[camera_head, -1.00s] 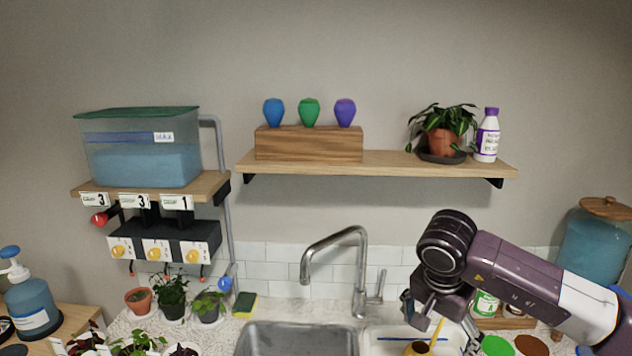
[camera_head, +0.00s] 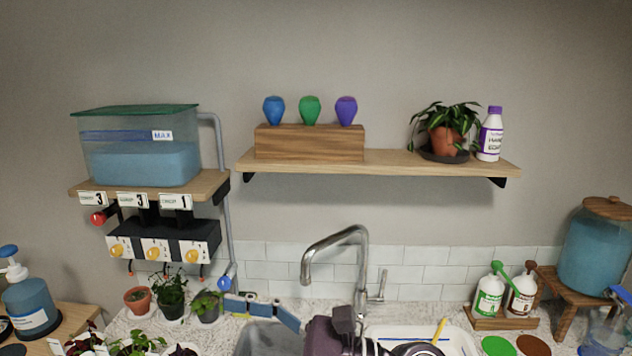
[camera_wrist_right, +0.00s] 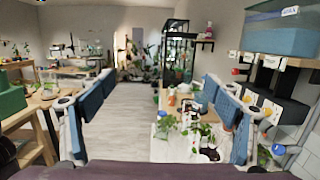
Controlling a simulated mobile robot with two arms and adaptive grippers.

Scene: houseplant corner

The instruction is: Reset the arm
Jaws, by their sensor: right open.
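My right gripper (camera_head: 262,310) is low in the head view, over the left part of the sink. My dark purple wrist shows at the bottom centre. Its two blue-padded fingers are spread apart and nothing is between them. In the right wrist view the same gripper (camera_wrist_right: 159,82) has one finger at each side, with the room's floor visible between them. My left gripper is in neither view.
The sink faucet (camera_head: 362,270) stands right behind my right wrist. Small potted plants (camera_head: 172,295) stand on the counter to the left. A white tray (camera_head: 462,338) and two bottles (camera_head: 489,293) are to the right. A wooden shelf (camera_head: 390,162) hangs above.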

